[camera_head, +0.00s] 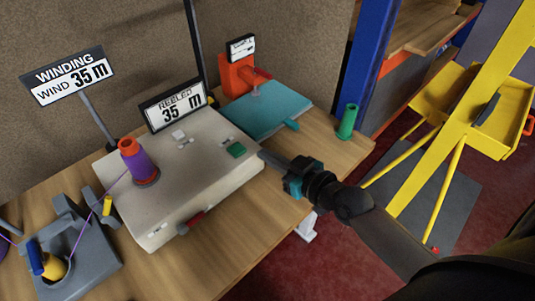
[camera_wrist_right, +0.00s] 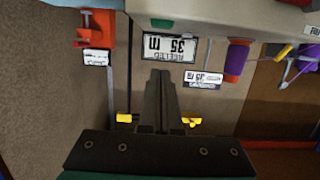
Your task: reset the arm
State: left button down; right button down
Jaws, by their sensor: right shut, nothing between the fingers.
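My right arm comes in from the lower right in the head view. Its gripper (camera_head: 266,157) is shut and empty, with its tip near the right side of the beige winding machine (camera_head: 205,190), close to the green button (camera_head: 236,150). I cannot tell whether the tip touches the machine. In the right wrist view, the closed fingers (camera_wrist_right: 160,80) point up the picture, with nothing between them. That view shows the scene upside down. My left gripper is not in view.
A purple spool (camera_head: 140,165) stands on the machine. The signs (camera_head: 68,76) and (camera_head: 175,106) read 35 m. A teal device (camera_head: 262,108), an orange stand (camera_head: 238,75) and a green cylinder (camera_head: 347,121) sit on the wooden table (camera_head: 325,155). A yellow rack (camera_head: 455,130) stands right.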

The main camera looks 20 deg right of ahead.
jog(key=s+a+f+g+h, duration=0.1)
jog(key=s+a+f+g, duration=0.45)
jog(key=s, duration=0.35)
jog(key=s+d+f+m+g+h, duration=0.25)
jog(key=s+g+h, duration=0.2)
jog(key=s, duration=0.55)
jog(key=s+d+f+g, duration=0.1)
jog(key=s+f+g, duration=0.15)
jog(key=f, duration=1.95)
jog(key=s+d+f, duration=0.2)
jog(key=s+f, duration=1.1)
jog(key=s, duration=0.2)
jog(key=shift+s+d+f+n+g, duration=0.2)
jog(key=shift+s+d+n+g, duration=0.05)
jog(key=shift+d+n+g, duration=0.2)
